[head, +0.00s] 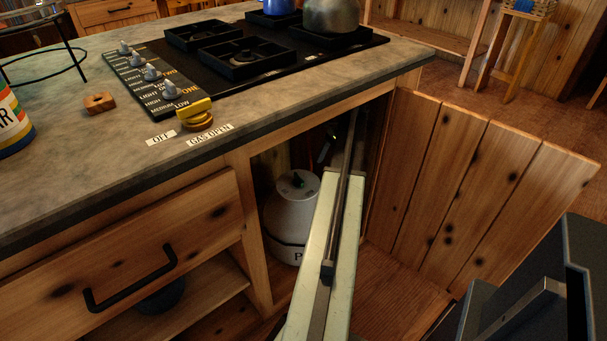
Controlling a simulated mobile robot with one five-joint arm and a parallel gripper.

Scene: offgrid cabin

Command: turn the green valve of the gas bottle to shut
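The gas bottle (288,222) is a pale grey-white cylinder standing upright inside the open cupboard under the counter. Its green valve (299,181) shows as a small dark green spot on top; its exact turn position is too small to tell. My cream arm reaches into the cupboard and covers the bottle's right side. My gripper (327,150) is in the dark above and to the right of the valve, apparently apart from it. Its fingers are in shadow, so I cannot tell whether they are open or shut.
The cupboard door (480,190) stands open at right. A drawer front (130,245) is at left. On the counter are a yellow lever (195,109) beside "OFF" and "GAS OPEN" labels, a wooden block (99,103), and a black hob (245,55) with a kettle (332,15).

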